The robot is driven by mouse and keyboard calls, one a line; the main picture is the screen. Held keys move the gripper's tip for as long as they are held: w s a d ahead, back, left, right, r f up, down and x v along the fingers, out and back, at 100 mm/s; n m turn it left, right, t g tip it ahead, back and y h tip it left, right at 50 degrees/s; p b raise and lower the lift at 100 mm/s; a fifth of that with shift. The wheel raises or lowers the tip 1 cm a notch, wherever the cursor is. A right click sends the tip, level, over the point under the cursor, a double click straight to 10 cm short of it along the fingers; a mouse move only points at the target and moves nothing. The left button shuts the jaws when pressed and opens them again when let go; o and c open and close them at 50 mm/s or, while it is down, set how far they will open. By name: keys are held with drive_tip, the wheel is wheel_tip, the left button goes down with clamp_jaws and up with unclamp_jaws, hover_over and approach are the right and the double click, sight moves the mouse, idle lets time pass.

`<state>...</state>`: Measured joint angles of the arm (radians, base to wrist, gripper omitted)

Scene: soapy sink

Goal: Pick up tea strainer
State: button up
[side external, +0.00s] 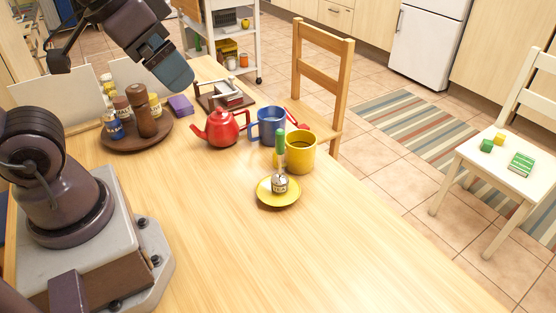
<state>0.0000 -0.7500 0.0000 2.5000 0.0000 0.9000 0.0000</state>
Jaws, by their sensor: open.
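What looks like the tea strainer (280,184), a small metal piece, is on a yellow saucer (278,201) near the table's middle. A green and yellow upright piece (280,147) rises above it and seems to be its handle; I cannot tell for sure. A yellow mug (301,152) is close behind to the right. My gripper (178,78) is high at the upper left, well away from the saucer. Its jaws are open, and nothing shows in them, though the fingertips are hard to make out.
A red teapot (222,128) and a blue mug (267,125) stand behind the saucer. A brown round tray (137,140) with several bottles and a purple box (180,106) are at the left. A wooden chair (322,55) adjoins the far edge. The table's front right is clear.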

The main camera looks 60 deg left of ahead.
drive_tip(key=shift+c, duration=0.2)
idle(0.3)
drive_tip(key=c, duration=0.9)
drive_tip(key=shift+f, duration=0.1)
